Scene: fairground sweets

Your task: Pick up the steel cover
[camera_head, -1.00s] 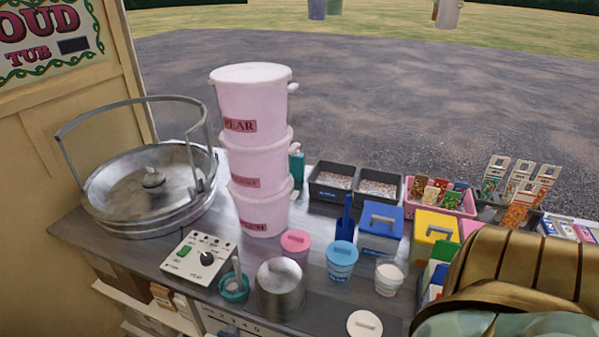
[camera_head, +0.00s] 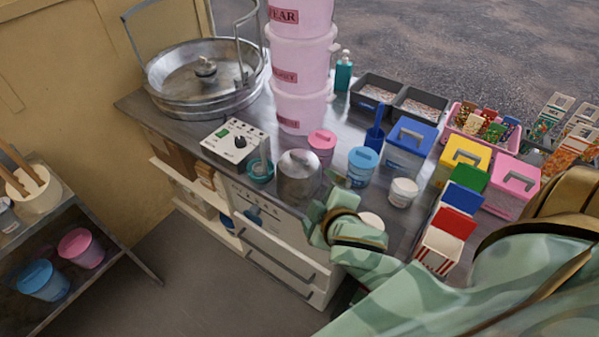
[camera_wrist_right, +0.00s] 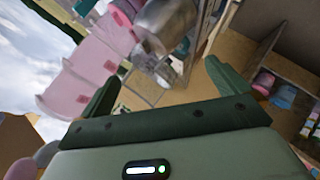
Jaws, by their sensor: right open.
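A steel cylinder (camera_head: 298,180), which I take to be the steel cover, stands upright near the counter's front edge. It also shows in the right wrist view (camera_wrist_right: 165,27), near the top and beyond the fingers. My right gripper (camera_head: 326,197) is open, just right of the cylinder in the head view. In the wrist view its two fingers (camera_wrist_right: 158,80) are apart with nothing held between them. I cannot tell whether a finger touches the cylinder. Part of the counter behind the gripper is hidden by my right arm. My left gripper is not in view.
A teal cup (camera_head: 260,172) and a control box (camera_head: 234,143) stand left of the cylinder. A pink-lidded tub (camera_head: 322,146) and a blue-lidded tub (camera_head: 362,167) stand close behind and right. Stacked pink tubs (camera_head: 301,72) rise behind. A shelf (camera_head: 100,272) stands lower left.

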